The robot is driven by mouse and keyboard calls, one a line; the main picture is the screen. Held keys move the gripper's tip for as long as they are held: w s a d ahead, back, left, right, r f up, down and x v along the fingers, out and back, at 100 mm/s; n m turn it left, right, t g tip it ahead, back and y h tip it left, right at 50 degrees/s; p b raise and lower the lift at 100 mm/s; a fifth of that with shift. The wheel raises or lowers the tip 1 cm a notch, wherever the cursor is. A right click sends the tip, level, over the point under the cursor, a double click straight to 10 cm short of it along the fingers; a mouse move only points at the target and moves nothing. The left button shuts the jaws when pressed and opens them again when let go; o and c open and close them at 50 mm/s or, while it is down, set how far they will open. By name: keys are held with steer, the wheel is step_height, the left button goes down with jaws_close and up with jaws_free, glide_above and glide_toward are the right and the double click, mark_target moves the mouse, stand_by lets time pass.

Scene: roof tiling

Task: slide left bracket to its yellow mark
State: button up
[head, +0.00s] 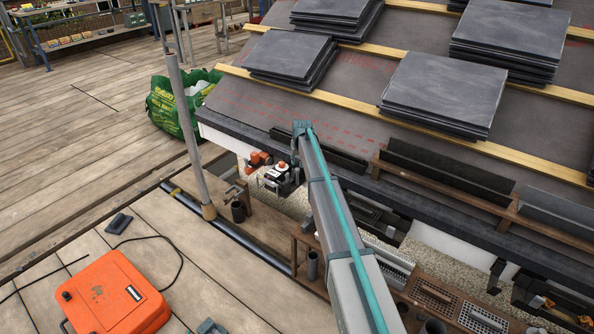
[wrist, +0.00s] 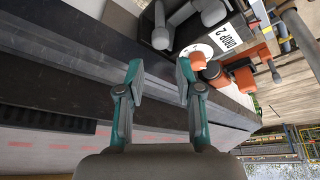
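My gripper (wrist: 160,76) is open in the wrist view, its two teal fingers apart with nothing visible between them. The dark roof edge (wrist: 75,50) passes behind and beyond the fingers. In the head view my gripper (head: 301,129) is at the far end of my arm, over the left part of the roof eave (head: 232,126); its fingers are not clear there. I cannot pick out the left bracket or its yellow mark for certain in either view.
In the wrist view a labelled black bin (wrist: 157,38) with grey pipe pieces and orange tools (wrist: 242,75) lie beyond the fingers. In the head view slate stacks (head: 445,88) stand on the roof between wooden battens (head: 345,101). An upright pole (head: 186,130) stands left of the eave.

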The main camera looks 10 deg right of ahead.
mark_target(297, 169)
steer(key=b+x, duration=0.1)
steer(key=x, duration=0.6)
steer(key=shift+w+f, duration=0.2)
jaws_close()
